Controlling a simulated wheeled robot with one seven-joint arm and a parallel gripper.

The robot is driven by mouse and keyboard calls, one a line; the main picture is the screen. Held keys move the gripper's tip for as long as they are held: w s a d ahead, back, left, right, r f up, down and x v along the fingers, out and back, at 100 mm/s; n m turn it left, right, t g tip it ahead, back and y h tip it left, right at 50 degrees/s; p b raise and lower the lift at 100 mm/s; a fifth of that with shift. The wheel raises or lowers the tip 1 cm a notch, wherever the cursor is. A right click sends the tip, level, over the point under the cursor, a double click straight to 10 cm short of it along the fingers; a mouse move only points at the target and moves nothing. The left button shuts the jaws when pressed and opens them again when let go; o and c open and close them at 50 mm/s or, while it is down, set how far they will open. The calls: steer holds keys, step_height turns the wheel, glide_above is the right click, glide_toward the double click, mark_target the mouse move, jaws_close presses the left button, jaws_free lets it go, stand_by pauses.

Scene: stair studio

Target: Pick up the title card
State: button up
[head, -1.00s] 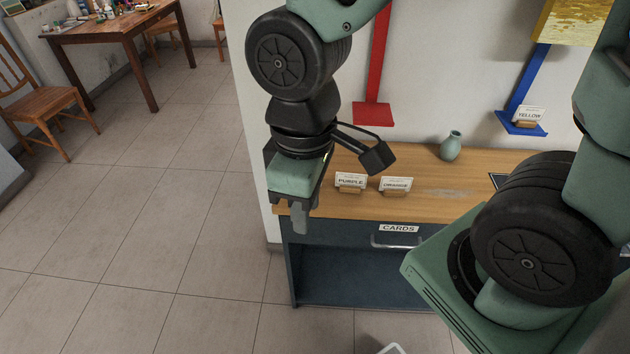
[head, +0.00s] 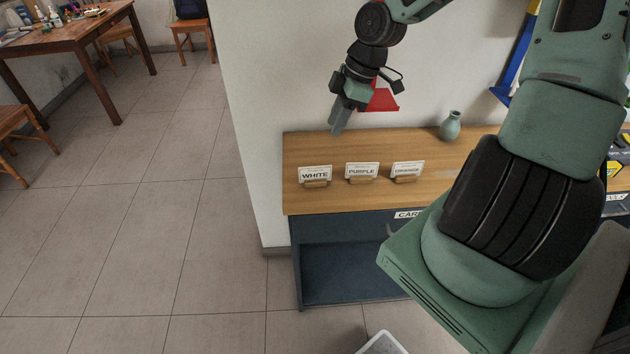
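Three white title cards stand upright in small wooden holders in a row on the wooden counter top: WHITE (head: 315,174) at the left, PURPLE (head: 362,170) in the middle and ORANGE (head: 407,169) at the right. My gripper (head: 340,127) is in the air above and behind the row, in front of the wall, with its fingers pointing down. It is apart from the cards. The fingers overlap from this side, so their gap is hidden. No card shows in them.
The counter (head: 300,145) has a dark blue cabinet below, with a CARDS label (head: 408,214) partly covered by my arm. A green vase (head: 450,126) stands at the back. A red bracket (head: 380,102) is on the wall behind my gripper.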

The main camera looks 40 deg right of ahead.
mark_target(316, 167)
steer(key=shift+t, duration=0.4)
steer(key=b+x, duration=0.1)
steer(key=x, duration=0.4)
steer(key=d+b+x, duration=0.1)
steer(key=x, duration=0.5)
steer(key=d+b+x, duration=0.1)
steer(key=x, duration=0.4)
steer(key=shift+w+a+f, duration=0.1)
steer(key=shift+w+f, duration=0.2)
steer(key=shift+f, duration=0.3)
jaws_close()
